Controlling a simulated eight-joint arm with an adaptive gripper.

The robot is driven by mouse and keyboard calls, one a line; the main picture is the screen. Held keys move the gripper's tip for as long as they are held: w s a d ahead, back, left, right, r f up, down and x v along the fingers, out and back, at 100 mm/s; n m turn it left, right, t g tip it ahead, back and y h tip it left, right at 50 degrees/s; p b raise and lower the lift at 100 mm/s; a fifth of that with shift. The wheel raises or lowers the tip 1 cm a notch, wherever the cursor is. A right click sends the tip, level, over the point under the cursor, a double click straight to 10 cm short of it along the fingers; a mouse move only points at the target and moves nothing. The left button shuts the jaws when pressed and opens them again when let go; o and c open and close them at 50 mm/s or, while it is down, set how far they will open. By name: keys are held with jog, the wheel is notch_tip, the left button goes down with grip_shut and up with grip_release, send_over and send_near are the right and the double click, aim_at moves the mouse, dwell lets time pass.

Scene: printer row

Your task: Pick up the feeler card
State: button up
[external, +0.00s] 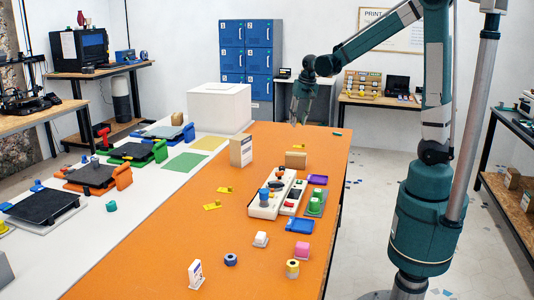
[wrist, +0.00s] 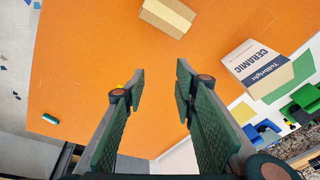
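My gripper (external: 296,119) is open and empty above the far end of the orange table (external: 150,270). In the wrist view its two fingers (wrist: 158,80) stand apart with bare orange between them. I cannot tell for sure which thing is the feeler card. A small upright white card-like piece (external: 195,274) with coloured print stands at the near end of the table.
A ceramic box (external: 241,151) and a cardboard box (external: 296,160) stand near my gripper. A white organiser (external: 265,209) with small parts stands mid-table, beside blue and purple trays (external: 300,226). A small teal piece (external: 337,133) lies at the far right edge. Printer beds line the left side.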

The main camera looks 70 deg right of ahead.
jog(key=d+f+m+p, duration=0.1)
jog(key=d+f+m, duration=0.1)
jog(key=d, duration=0.5)
jog(key=d+f+m+g+p, duration=0.1)
jog(key=d+f+m+p, duration=0.1)
jog(key=d+f, duration=0.3)
jog(key=w+d+f+m+g+y+p, duration=0.1)
jog(key=d+f, duration=0.3)
jog(key=d, duration=0.5)
jog(key=shift+f+m+p, duration=0.2)
jog(key=shift+m+p, duration=0.2)
jog(key=shift+p, duration=0.05)
jog(key=shift+s+d+f, duration=0.1)
jog(key=shift+d, duration=0.05)
jog(key=shift+f, duration=1.3)
jog(key=shift+f+b, duration=0.5)
jog(key=shift+f, duration=2.15)
jog(key=c, duration=0.8)
